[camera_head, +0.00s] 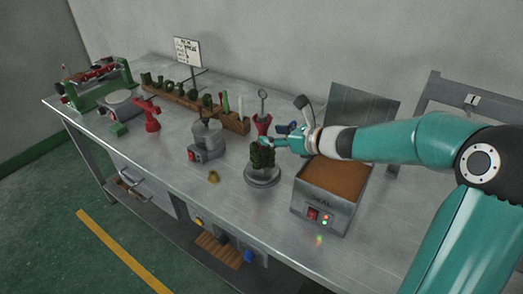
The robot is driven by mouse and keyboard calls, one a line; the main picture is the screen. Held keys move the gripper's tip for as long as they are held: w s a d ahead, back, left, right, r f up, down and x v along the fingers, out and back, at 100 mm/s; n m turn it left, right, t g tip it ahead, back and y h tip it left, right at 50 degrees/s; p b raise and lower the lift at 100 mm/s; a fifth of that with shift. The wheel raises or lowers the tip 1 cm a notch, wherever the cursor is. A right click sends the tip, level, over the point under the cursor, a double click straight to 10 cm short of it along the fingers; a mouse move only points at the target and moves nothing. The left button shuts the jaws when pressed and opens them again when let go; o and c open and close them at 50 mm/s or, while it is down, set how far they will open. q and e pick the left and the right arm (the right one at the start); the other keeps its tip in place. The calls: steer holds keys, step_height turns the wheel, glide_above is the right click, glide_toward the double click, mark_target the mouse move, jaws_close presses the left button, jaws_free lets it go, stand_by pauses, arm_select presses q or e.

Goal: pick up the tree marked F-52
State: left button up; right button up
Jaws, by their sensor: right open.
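A dark green wax tree (262,157) stands upright on a round grey metal base (262,177) near the middle of the bench. No marking such as F-52 can be read on it at this size. My right gripper (272,143) reaches in from the right, beside the tree's upper part. It is open, and its fingers are small and partly lost against the things behind, so I cannot tell whether they touch the tree. My left gripper is not in view.
A box of brown material (335,179) stands right of the tree, below my right arm. A pot unit (206,141) stands to the left. A wooden rack (183,97) with green pieces, a red stand (262,124) and a green-red press (97,84) are behind. The front bench edge is clear.

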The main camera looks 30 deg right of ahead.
mark_target(263, 134)
steer(key=p+x, duration=0.1)
steer(key=x, duration=0.4)
steer(key=shift+f, duration=0.1)
steer(key=shift+d, duration=0.1)
jaws_close()
